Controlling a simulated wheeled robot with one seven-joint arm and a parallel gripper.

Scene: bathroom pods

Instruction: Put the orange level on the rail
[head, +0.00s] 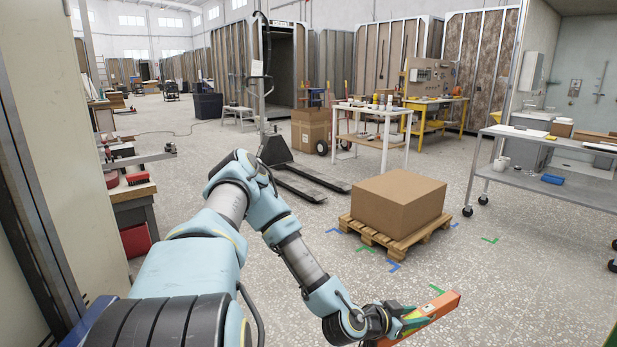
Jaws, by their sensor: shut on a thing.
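The orange level (438,306) is a long bar at the bottom of the head view, right of centre. My gripper (405,318) is shut on it, with green and yellow showing at the grip. The level slants up to the right and appears held in the air above the speckled floor. Its near end is partly hidden by my gripper. I cannot make out for certain which thing in view is the rail.
A cardboard box (398,200) sits on a wooden pallet (386,240) beyond my gripper. A grey wheeled trolley (560,182) stands at right, a pallet jack (305,180) behind. A tan panel (40,130) is close at left. Floor around the level is clear.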

